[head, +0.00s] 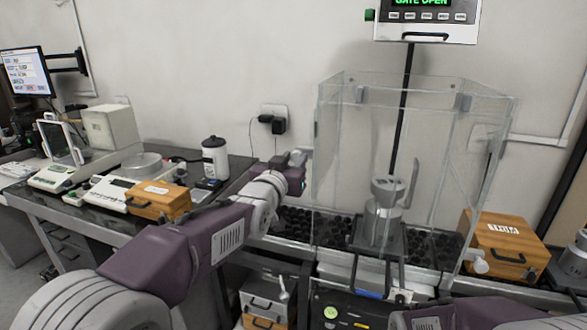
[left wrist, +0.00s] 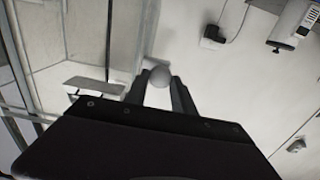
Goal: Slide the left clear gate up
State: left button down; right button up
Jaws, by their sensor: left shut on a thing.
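The clear enclosure (head: 432,92) stands on the middle table around a metal weighing device. The left clear gate (head: 326,140) is its left side panel; its edges are hard to make out. My left gripper (head: 303,157) is beside this panel, about midway up the enclosure. In the left wrist view its two fingers (left wrist: 160,88) are shut on a round grey knob (left wrist: 160,76), with the clear panel (left wrist: 85,35) to the left. The knob is hidden in the head view. My right gripper is out of view; part of its arm shows at the bottom right.
A display (head: 428,20) above reads "GATE OPEN". A white knob (head: 480,266) sits low on the enclosure's right side. Wooden boxes stand on the right (head: 503,247) and left (head: 158,201). A white jar (head: 215,158) stands behind my left arm.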

pick_arm(q)
jog(key=shift+r+p, duration=0.45)
jog(key=shift+r, duration=0.75)
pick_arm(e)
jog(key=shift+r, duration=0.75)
pick_arm(q)
jog(key=shift+r, duration=0.15)
jog(key=c, duration=1.1)
grip_release()
jog(key=b+v, duration=0.1)
jog(key=v, duration=0.8)
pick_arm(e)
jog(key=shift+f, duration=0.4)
pick_arm(q)
jog(key=shift+a, duration=0.1)
